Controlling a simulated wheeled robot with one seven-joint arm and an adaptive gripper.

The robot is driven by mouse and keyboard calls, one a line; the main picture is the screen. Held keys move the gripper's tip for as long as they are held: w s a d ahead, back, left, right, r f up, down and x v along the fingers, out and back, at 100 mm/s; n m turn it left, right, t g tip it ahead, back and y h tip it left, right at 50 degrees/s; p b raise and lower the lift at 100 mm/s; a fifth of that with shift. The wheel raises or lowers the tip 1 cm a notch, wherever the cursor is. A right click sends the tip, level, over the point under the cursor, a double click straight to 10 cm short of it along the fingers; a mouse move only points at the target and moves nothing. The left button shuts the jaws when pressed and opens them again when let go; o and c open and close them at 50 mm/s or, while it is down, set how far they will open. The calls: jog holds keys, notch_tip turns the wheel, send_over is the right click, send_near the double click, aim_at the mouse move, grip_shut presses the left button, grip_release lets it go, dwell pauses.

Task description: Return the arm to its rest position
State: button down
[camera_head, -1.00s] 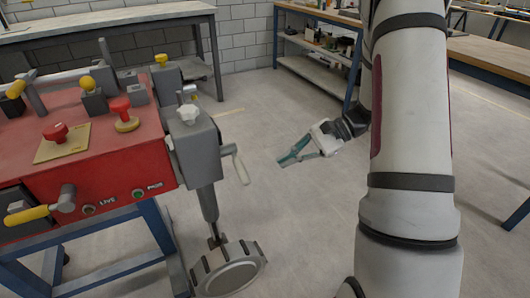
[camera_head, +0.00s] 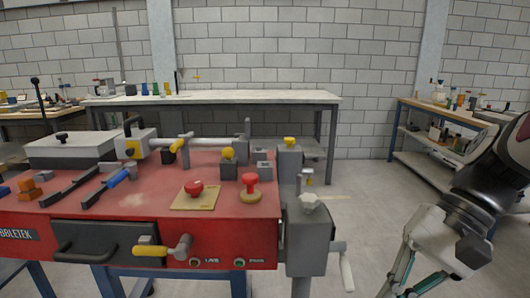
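My arm comes in from the right edge, folded, with its dark wrist and pale grey gripper hanging at the lower right. My gripper (camera_head: 402,291) points down and to the left over the floor, right of the red sandbed machine and apart from it. Its two teal-edged fingers lean toward each other, but their tips run out of the bottom of the picture, so I cannot tell whether they meet. Nothing shows held between the visible parts of the fingers. The red machine (camera_head: 120,221) fills the lower left.
The machine's grey side box (camera_head: 308,240) and its pale crank handle (camera_head: 346,268) stand closest to my gripper. Red knobs (camera_head: 250,186) sit on the machine's top. A long bench (camera_head: 260,98) stands at the back, a blue-framed shelf bench (camera_head: 440,112) at the right. Floor between them is clear.

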jog(key=s+d+n+t+h, duration=0.25)
jog(key=s+n+h, duration=0.4)
jog(key=s, duration=0.65)
notch_tip(320, 180, up, 28)
jog(key=m+t+p, duration=0.1)
jog(key=t+p, duration=0.3)
jog(key=p, duration=2.2)
jog(key=shift+f, duration=0.25)
